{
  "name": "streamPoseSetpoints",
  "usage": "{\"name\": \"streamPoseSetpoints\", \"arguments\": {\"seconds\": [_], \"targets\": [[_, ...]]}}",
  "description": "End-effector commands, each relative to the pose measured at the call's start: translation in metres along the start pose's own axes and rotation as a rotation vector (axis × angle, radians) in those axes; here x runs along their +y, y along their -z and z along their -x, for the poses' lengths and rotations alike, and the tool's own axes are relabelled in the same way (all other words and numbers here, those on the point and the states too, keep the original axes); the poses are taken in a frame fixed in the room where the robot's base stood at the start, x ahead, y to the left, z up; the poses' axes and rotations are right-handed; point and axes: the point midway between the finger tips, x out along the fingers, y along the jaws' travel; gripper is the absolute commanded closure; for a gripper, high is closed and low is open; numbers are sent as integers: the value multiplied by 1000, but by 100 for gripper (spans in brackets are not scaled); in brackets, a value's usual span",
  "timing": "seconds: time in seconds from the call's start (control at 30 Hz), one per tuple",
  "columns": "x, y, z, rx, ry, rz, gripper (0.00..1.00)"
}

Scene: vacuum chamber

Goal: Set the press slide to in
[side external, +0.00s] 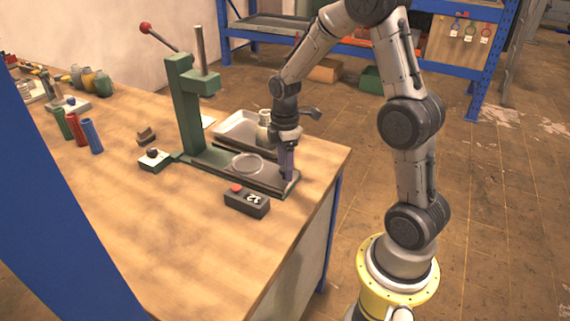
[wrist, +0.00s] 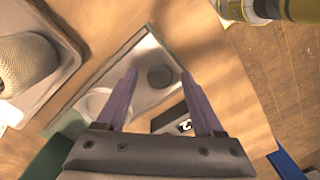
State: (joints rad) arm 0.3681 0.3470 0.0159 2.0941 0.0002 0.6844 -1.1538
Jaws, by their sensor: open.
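The green press (side external: 188,110) stands on the bench with its red-knobbed lever raised at the upper left. Its low metal slide (side external: 222,164) extends toward the bench's right edge, with a pale round dish (side external: 247,163) clear of the press head. In the wrist view the slide (wrist: 135,98) carries a dark round knob (wrist: 160,76) near its outer end; the dish (wrist: 92,102) is partly hidden by a finger. My gripper (side external: 288,174) points down over this outer end. In the wrist view my gripper (wrist: 159,75) is open, its fingertips either side of the knob; contact cannot be told.
A control box with a red button (side external: 247,200) sits close in front of the slide. A tray (side external: 237,124) with a jar (side external: 264,127) lies behind it. The front bench is clear.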

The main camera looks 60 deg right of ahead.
Motion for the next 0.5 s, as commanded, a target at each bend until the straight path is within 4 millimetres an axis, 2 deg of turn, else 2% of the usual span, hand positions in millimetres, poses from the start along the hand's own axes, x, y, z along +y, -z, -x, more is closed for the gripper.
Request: {"name": "streamPoseSetpoints", "arguments": {"seconds": [0.2, 0.5], "targets": [[0, 0, 0, 0, 0, 0, 31], [0, 0, 0, 0, 0, 0, 85]]}}
